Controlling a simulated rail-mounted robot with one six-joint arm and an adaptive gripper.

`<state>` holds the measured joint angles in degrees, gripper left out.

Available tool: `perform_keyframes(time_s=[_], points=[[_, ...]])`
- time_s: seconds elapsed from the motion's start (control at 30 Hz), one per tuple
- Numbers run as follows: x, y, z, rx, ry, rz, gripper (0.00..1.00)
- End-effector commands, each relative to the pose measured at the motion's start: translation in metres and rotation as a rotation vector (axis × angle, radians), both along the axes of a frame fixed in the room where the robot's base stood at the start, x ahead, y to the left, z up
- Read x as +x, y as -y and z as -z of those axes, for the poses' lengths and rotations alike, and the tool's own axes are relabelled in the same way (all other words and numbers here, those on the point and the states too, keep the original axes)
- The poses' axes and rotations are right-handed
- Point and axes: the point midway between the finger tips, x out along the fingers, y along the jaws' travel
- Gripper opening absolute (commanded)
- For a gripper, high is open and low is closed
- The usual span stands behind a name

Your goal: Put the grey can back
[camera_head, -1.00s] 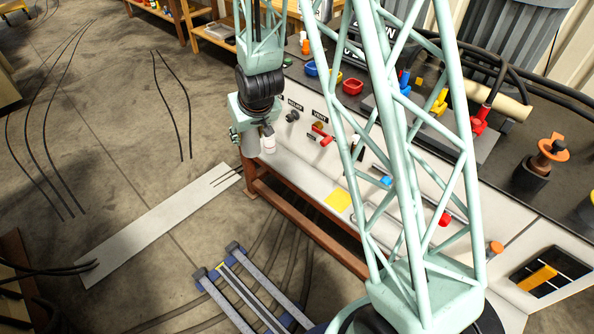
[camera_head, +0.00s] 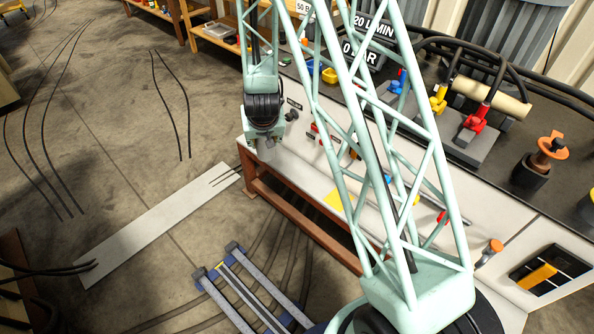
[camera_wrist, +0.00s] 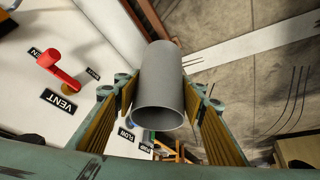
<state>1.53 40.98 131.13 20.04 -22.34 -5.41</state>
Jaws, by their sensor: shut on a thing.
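In the wrist view the grey can (camera_wrist: 160,85), a plain open-ended-looking cylinder, sits between the two ochre-padded fingers of my gripper (camera_wrist: 160,92). The fingers press on its sides, and its round end faces the camera. In the head view my gripper (camera_head: 263,146) hangs in front of the left end of the white bench face. The can is mostly hidden there by my wrist.
A red valve handle (camera_wrist: 60,70) labelled VENT stands out from the white panel, left of my gripper in the wrist view. The bench top (camera_head: 345,85) carries coloured bins and hose fittings. A pale board (camera_head: 160,225) lies on the floor.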

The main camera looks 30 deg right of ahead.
Motion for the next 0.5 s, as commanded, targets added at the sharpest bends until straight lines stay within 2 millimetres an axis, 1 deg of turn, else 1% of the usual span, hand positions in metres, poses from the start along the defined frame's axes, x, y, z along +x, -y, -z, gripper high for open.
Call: perform_keyframes(time_s=[0.03,0.27,0.5], points=[[0.001,0.007,0.011,0.0,-0.003,0.028,0.21],[0.004,0.039,0.05,0.0,-0.002,0.161,0.21],[0.002,0.075,0.092,0.0,-0.002,0.302,0.21]])
